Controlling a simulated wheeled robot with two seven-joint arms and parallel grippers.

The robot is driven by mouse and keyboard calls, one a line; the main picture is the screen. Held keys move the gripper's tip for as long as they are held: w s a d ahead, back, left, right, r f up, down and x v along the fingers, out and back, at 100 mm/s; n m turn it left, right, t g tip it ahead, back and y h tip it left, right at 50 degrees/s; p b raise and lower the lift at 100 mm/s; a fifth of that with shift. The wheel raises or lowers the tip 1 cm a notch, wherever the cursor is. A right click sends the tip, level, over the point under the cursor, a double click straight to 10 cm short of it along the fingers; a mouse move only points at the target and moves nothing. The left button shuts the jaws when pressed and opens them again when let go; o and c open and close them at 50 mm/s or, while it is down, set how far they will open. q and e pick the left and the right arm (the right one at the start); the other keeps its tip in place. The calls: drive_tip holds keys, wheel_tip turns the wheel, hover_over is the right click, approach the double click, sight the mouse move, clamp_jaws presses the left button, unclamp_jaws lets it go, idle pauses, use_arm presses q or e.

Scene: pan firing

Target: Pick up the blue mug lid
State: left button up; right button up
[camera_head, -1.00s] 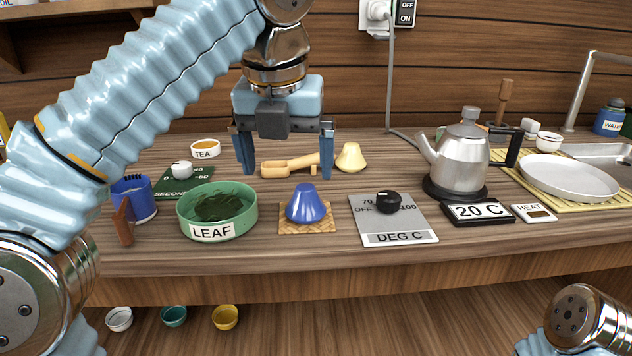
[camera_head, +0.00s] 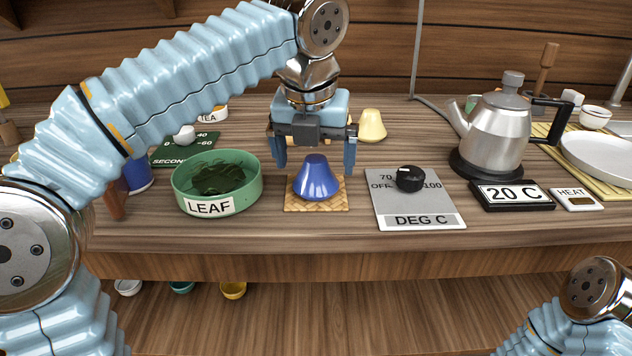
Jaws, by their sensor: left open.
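The blue mug lid (camera_head: 317,180) is a shiny cone with a flat top. It stands upright on a small woven mat (camera_head: 333,208) near the front of the counter. My left gripper (camera_head: 315,171) points down over it, with its two blue fingers apart. One finger shows to each side of the lid's top, and nothing is seen held. I cannot tell whether the fingers are level with the lid or a little behind it. The blue mug (camera_head: 138,176) stands at the left, partly hidden by my left arm. My right gripper is out of view.
A green LEAF bowl (camera_head: 216,189) stands close left of the mat. A DEG C dial plate (camera_head: 415,204) lies close to its right. A kettle (camera_head: 495,130), a 20 C display (camera_head: 512,195) and a white plate (camera_head: 603,156) are farther right. A cream lid (camera_head: 372,125) stands behind.

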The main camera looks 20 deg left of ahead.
sight(315, 157)
use_arm(q)
drive_tip(key=x, duration=0.4)
drive_tip(key=shift+w+r+b, duration=0.1)
drive_tip(key=shift+w+b, duration=0.1)
drive_tip(key=shift+b, duration=0.1)
drive_tip(key=shift+c, duration=0.2)
drive_tip(key=c, duration=0.9)
drive_tip(key=shift+r, duration=0.15)
